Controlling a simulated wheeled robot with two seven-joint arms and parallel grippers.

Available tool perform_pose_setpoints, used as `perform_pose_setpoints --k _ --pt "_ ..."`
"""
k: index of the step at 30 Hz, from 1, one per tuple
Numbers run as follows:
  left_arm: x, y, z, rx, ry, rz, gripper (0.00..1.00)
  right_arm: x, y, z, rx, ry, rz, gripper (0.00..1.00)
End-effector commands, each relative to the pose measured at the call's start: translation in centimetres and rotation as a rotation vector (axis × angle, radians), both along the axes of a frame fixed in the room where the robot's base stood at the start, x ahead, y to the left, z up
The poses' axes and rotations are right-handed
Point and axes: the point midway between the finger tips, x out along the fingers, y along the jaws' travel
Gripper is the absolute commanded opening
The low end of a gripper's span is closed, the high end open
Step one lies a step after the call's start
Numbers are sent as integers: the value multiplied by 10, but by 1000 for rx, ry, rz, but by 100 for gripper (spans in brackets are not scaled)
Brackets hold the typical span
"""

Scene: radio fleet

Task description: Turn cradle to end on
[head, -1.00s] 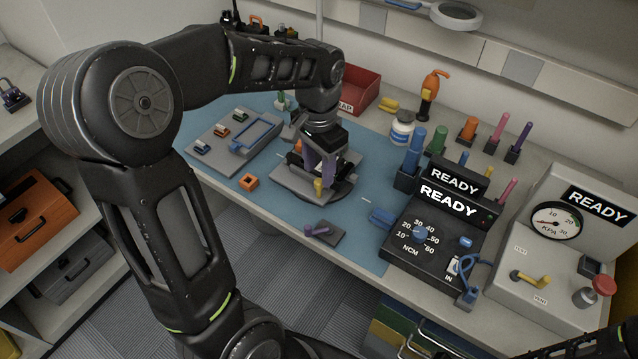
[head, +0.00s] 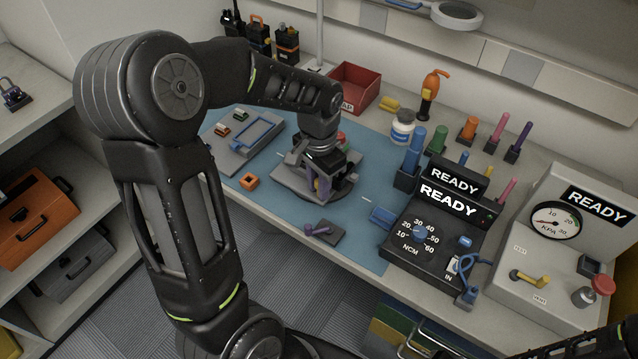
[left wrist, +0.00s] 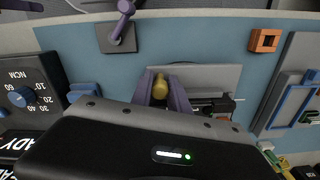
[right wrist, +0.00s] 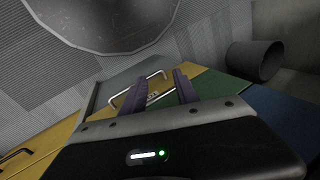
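The cradle is a grey plate (head: 290,184) on a dark round base on the blue mat. It also shows in the left wrist view (left wrist: 215,76), with dark parts on it. A yellow post (left wrist: 160,86) rises from it. My left gripper (head: 320,186) points down over the cradle. In the left wrist view its purple fingers (left wrist: 161,78) are close together on both sides of the yellow post and appear shut on it. My wrist hides part of the cradle in the head view. My right gripper (right wrist: 157,88) is open and empty, above coloured drawers.
A blue-framed grey tray (head: 250,140) and an orange square piece (head: 249,181) lie left of the cradle. A grey pad with a purple peg (head: 325,232) lies in front. The black READY unit (head: 435,225) is to the right, a red bin (head: 353,88) behind.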

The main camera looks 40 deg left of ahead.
Motion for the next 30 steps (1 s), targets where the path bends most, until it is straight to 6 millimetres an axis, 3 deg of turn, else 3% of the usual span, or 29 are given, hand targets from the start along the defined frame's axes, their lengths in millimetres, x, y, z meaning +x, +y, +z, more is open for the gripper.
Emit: perform_pose_setpoints --k 7,30 --pt "0 0 0 0 0 0 0 0 0 0 0 0 0 36" --pt "0 0 0 0 0 0 0 0 0 0 0 0 0 36"
